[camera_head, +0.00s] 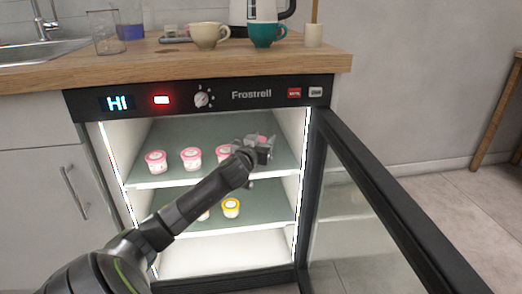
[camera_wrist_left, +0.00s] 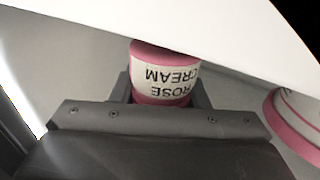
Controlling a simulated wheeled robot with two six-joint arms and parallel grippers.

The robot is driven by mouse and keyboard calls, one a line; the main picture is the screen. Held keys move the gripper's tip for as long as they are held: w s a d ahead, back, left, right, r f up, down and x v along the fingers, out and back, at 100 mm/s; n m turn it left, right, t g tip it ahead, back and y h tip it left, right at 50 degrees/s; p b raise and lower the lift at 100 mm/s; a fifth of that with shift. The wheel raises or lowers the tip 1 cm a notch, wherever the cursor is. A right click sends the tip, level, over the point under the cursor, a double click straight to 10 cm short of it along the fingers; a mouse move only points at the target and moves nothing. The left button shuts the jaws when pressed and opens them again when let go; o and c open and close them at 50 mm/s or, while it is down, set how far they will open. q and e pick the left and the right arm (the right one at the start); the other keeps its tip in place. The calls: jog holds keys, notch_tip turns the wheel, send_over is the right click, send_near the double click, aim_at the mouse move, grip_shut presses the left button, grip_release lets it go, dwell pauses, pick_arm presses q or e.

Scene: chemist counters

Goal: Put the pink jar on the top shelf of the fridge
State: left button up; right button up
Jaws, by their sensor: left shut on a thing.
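The fridge (camera_head: 200,97) under the counter stands open. On its top shelf (camera_head: 150,183), pink jars (camera_head: 155,161) (camera_head: 191,157) stand in a row, with another (camera_head: 223,153) partly behind my arm. My left gripper (camera_head: 260,148) is inside at the right end of this row. It is shut on a pink jar labelled ROSE CREAM (camera_wrist_left: 165,75), which sits between its fingers in the left wrist view; its pink top (camera_head: 262,139) barely shows in the head view. I cannot tell whether the held jar touches the shelf. My right gripper is not in view.
Another pink jar (camera_wrist_left: 297,118) is close beside the held one in the wrist view. The lower shelf holds a yellow-lidded jar (camera_head: 231,208) and one partly hidden by my arm. The fridge door (camera_head: 375,200) stands open at right. Cups (camera_head: 209,36) and a kettle are on the counter.

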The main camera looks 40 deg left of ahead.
pick_arm(q)
notch_tip(320, 180, down, 2)
jog(key=shift+f+b, duration=0.25)
jog(key=shift+b, duration=0.05)
jog(key=shift+r, duration=0.1)
jog(key=shift+c, duration=0.9)
jog(key=o, duration=1.1)
jog(key=shift+o, duration=0.2)
